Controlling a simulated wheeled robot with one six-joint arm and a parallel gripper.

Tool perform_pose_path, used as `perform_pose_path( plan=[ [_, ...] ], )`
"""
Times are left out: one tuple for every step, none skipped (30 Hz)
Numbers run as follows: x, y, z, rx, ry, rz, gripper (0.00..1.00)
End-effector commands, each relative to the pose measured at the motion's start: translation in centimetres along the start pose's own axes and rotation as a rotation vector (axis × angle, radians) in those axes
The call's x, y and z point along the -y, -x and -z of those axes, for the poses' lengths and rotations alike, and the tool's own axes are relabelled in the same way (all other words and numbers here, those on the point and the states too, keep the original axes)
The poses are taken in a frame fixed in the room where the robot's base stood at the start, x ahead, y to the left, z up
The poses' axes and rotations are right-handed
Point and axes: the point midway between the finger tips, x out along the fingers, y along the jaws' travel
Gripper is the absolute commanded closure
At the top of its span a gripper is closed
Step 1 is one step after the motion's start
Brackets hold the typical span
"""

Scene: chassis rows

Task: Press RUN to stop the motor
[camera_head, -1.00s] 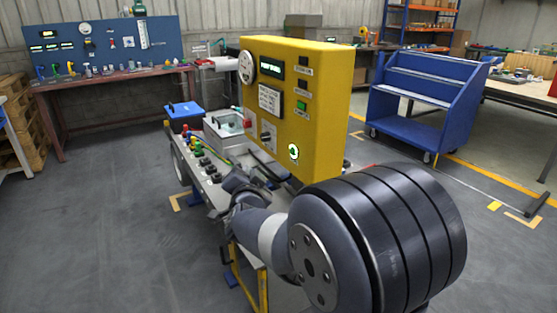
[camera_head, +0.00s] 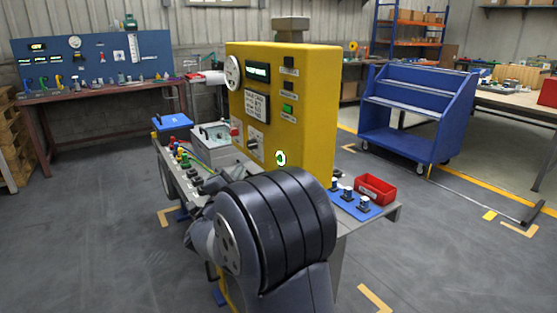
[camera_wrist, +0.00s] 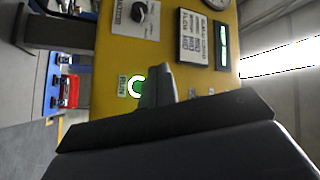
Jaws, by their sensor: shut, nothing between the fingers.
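The yellow control box (camera_head: 312,120) stands upright on the bench. Its RUN button (camera_head: 280,159) is low on the front face and has a glowing ring. In the wrist view the box face (camera_wrist: 112,65) appears sideways, and the lit button (camera_wrist: 137,87) shows beside a green RUN label (camera_wrist: 123,87). My gripper (camera_wrist: 160,72) is shut and empty, with its tips close to the button and covering part of it. I cannot tell whether they touch it. In the head view my arm hides the gripper.
A selector knob (camera_head: 253,146) and a gauge (camera_head: 233,72) are on the same face. A red bin (camera_head: 376,189) and a blue mat with black knobs (camera_head: 352,207) lie on the bench to the right. A blue cart (camera_head: 420,115) stands behind, with open floor around.

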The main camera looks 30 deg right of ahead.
Motion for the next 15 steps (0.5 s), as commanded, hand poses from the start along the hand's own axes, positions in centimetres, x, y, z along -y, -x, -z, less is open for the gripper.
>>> perform_pose_path(
  plan=[
    [-0.1, -0.2, 0.2, -0.001, 0.0, -0.001, 1.0],
    [-0.2, -0.3, 0.3, -0.001, 0.001, -0.001, 1.0],
    [-0.4, -0.6, 0.5, -0.002, 0.002, -0.001, 1.0],
    [-0.6, -0.8, 0.6, -0.003, 0.002, -0.001, 1.0],
    [-0.7, -1.0, 0.8, -0.003, 0.002, -0.001, 1.0],
    [-1.0, -1.4, 1.1, -0.003, 0.002, -0.001, 1.0],
    [-1.2, -1.7, 1.3, -0.003, 0.002, -0.002, 1.0],
    [-1.5, -2.0, 1.5, -0.002, 0.002, -0.002, 1.0],
    [-1.8, -2.4, 1.9, -0.004, 0.003, -0.002, 1.0],
    [-2.0, -2.7, 2.1, -0.004, 0.002, -0.001, 1.0],
    [-2.2, -3.0, 2.3, -0.003, 0.002, -0.001, 1.0],
    [-2.5, -3.5, 2.6, -0.003, 0.002, -0.002, 1.0],
    [-2.7, -3.7, 2.8, -0.002, 0.003, -0.001, 1.0],
    [-2.9, -4.0, 3.0, -0.003, 0.002, -0.001, 1.0],
    [-3.2, -4.3, 3.3, -0.003, 0.001, -0.002, 1.0]
  ],
)
